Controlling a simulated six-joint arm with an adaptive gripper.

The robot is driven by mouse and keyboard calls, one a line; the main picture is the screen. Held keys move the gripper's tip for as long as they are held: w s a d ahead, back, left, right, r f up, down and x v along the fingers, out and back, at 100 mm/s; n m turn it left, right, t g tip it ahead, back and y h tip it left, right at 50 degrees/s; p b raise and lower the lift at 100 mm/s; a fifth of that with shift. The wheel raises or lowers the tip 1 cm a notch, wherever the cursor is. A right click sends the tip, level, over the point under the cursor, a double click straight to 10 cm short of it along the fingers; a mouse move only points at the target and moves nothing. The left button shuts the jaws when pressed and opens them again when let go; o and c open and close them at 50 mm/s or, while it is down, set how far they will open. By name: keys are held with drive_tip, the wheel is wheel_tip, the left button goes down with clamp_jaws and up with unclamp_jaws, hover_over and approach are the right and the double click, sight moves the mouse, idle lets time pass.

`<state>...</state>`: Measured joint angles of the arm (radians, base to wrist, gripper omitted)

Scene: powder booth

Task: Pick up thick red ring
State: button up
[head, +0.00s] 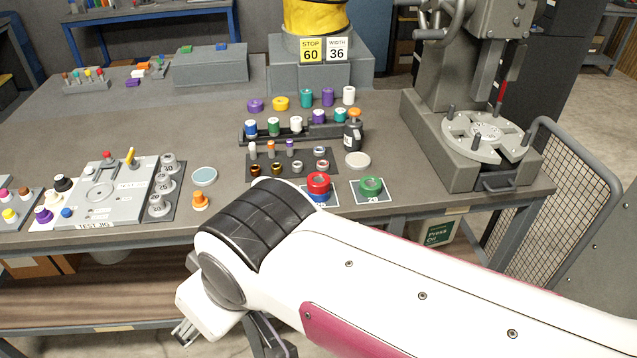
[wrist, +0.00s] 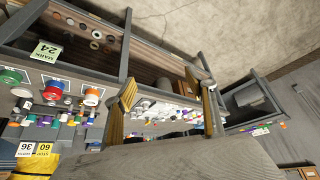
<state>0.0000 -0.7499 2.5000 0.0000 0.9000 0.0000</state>
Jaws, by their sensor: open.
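The thick red ring (head: 318,181) sits on a blue piece (head: 319,196) on a white card near the front edge of the bench in the head view.
A green ring (head: 370,185) on a card stands right of the red ring. A pale disc (head: 357,160), a rack of small parts (head: 290,165) and a dark bottle (head: 353,136) stand behind. An orange piece (head: 200,201) is left. A grey press (head: 470,130) stands right.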

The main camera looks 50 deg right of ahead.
drive_tip(key=shift+o, duration=0.5)
drive_tip(key=shift+w, duration=0.1)
drive_tip(key=w+d+f+m+t+h, duration=0.15)
drive_tip(key=w+d+h, duration=0.25)
drive_tip(key=w+d, duration=1)
drive_tip(key=t+h, duration=0.2)
drive_tip(key=t, duration=0.2)
hover_over(323, 186)
drive_tip(key=w+a, duration=0.4)
drive_tip(key=a, duration=0.3)
wheel_tip(323, 186, down, 8)
drive_tip(key=f, duration=0.1)
drive_tip(key=shift+m+t, duration=0.25)
drive_tip(key=shift+t, duration=0.7)
drive_tip(key=s+d+f, duration=0.2)
drive_tip(key=d, duration=0.1)
drive_tip(key=shift+s+d, duration=0.15)
drive_tip(key=shift+s, duration=0.25)
drive_tip(key=s, duration=0.1)
drive_tip(key=s+d+f+m+t, duration=0.1)
drive_tip(key=s+d+f+t, duration=0.1)
drive_tip(key=s, duration=0.1)
drive_tip(key=shift+s+a+f+m+t+h, duration=0.15)
drive_tip(key=shift+s+m+t+h, duration=0.1)
drive_tip(key=shift+s+m, duration=0.2)
drive_tip(key=shift+s+d+f+m+t+h, duration=0.15)
drive_tip(key=shift+s+m+t, duration=0.1)
drive_tip(key=shift+s+m, duration=0.15)
drive_tip(key=shift+a, duration=0.1)
